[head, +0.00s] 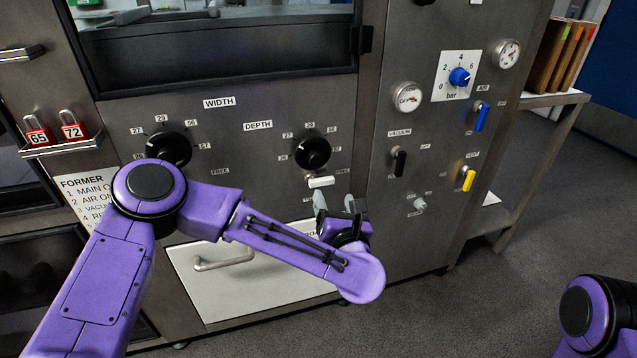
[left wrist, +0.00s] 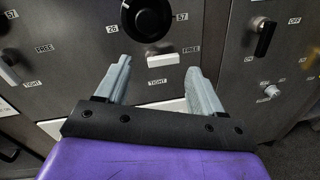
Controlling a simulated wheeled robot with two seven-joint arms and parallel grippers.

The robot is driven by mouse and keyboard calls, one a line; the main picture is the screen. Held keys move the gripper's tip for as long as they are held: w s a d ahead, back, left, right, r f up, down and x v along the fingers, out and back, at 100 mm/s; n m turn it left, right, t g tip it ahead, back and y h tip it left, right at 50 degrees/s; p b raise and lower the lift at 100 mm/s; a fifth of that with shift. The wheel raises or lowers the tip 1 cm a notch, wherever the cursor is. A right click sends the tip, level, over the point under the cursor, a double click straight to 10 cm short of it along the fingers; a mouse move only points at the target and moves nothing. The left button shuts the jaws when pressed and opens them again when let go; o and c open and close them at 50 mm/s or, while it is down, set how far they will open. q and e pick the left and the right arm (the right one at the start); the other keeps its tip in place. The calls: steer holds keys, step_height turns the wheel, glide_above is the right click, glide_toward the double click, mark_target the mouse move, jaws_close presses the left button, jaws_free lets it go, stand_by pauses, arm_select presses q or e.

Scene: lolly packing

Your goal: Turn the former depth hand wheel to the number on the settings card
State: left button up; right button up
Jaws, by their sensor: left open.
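The depth hand wheel (head: 313,153) is a round black knob under the DEPTH label on the grey machine front, ringed by small number labels. It also shows at the top of the left wrist view (left wrist: 148,18), between labels 26 and 57. A white clamp lever (head: 321,181) lies roughly level below it, between FREE and TIGHT in the left wrist view (left wrist: 162,60). My left gripper (head: 336,203) is open and empty, below the wheel and lever, with its fingers apart and pointing toward the panel. I cannot make out a settings card. My right gripper is out of view.
The width hand wheel (head: 168,148) is left of the depth wheel, partly behind my left arm. A card headed FORMER (head: 88,190) and red padlocks (head: 75,131) are at left. Gauges, a blue bar knob (head: 459,77) and levers are at right. A white drawer (head: 235,280) is below.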

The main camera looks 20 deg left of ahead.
mark_target(317, 163)
arm_select(q)
steer(key=w+a+r+n, duration=0.1)
steer(key=w+a, duration=0.1)
steer(key=w, duration=0.1)
steer(key=w+a+r+n+y, duration=0.1)
steer(key=w+a, duration=0.1)
steer(key=w, duration=0.1)
steer(key=w+a+n, duration=0.1)
steer(key=w+a, duration=0.1)
steer(key=w, duration=0.1)
steer(key=shift+w+a+r+g+y+p, duration=0.25)
steer(key=shift+a+r+g+y+p, duration=0.05)
steer(key=shift+a+r+p, duration=0.1)
steer(key=c, duration=1.1)
